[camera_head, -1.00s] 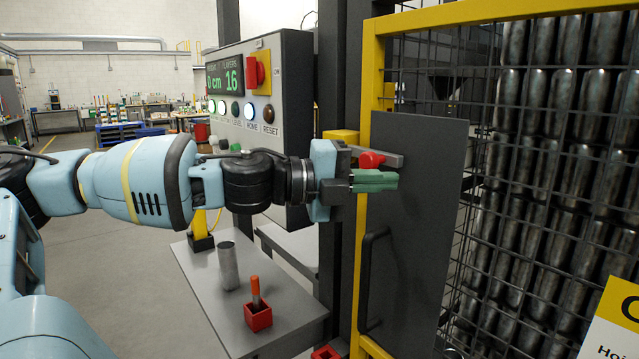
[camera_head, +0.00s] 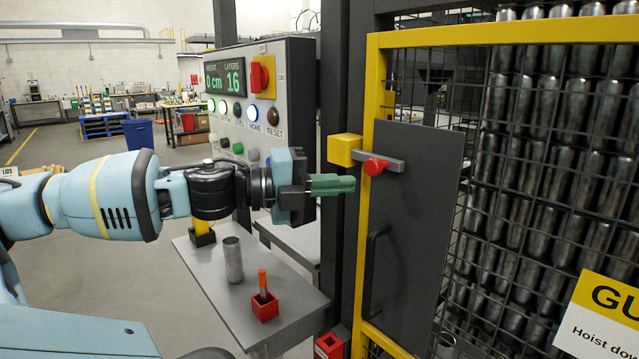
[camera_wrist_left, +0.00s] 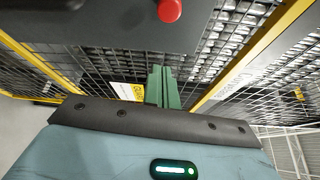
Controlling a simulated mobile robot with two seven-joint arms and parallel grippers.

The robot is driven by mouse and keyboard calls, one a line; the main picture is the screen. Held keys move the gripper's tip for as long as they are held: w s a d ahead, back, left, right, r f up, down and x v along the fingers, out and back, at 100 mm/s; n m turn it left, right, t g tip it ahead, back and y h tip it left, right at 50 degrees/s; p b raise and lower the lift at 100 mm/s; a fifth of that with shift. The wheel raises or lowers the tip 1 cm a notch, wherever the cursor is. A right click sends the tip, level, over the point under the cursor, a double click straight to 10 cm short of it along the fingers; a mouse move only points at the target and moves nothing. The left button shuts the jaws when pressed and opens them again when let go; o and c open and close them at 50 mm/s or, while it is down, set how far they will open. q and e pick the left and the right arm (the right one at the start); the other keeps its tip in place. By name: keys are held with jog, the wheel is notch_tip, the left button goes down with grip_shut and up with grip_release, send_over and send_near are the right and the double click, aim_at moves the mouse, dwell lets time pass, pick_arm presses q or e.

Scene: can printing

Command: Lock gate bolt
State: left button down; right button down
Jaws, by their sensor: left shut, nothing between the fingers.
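The gate bolt is a grey bar (camera_head: 394,164) with a red knob (camera_head: 375,166). It lies level across the yellow gate frame, its left end at a yellow block (camera_head: 345,150) on the dark post. My left gripper (camera_head: 345,184) is shut and empty, its green fingers together. It is to the left of and slightly below the knob, apart from it. In the left wrist view the green fingers (camera_wrist_left: 162,85) are together, and the red knob (camera_wrist_left: 169,10) shows at the top edge. My right gripper is not in view.
The gate has a dark panel (camera_head: 420,225) with a black handle (camera_head: 374,270). A control panel (camera_head: 292,95) stands to the left of the post. A table (camera_head: 205,260) below holds a metal can (camera_head: 232,260) and a red holder (camera_head: 265,306) with an orange-topped marker.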

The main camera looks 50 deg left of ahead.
pick_arm(q)
jog(key=shift+s+a+f, duration=0.2)
jog(key=shift+s+a, duration=0.25)
jog(key=shift+s, duration=0.3)
jog(key=w+d+f+n+g+h, duration=0.2)
jog(key=w+d+f, duration=0.4)
jog(key=d+f, duration=0.5)
jog(key=d+f+n+t, duration=0.15)
jog(key=f+n, duration=0.25)
jog(key=f, duration=0.5)
jog(key=d+f+n+g, duration=0.1)
jog(key=d+f+n, duration=0.25)
jog(key=f, duration=0.65)
jog(key=s+f+n+g+y, duration=0.2)
jog(key=s+f+n+y, duration=0.2)
jog(key=s+f+n, duration=0.3)
jog(key=s+d+f+n+g+y, duration=0.1)
jog(key=s+f+n+y, duration=0.3)
jog(key=s+f, duration=1.3)
notch_tip(320, 180, down, 4)
jog(key=n+g, duration=0.1)
jog(key=n, duration=0.2)
jog(key=shift+d+f+y, duration=0.2)
jog(key=shift+d+y, duration=0.05)
jog(key=shift+y, duration=0.05)
jog(key=shift+a, duration=0.1)
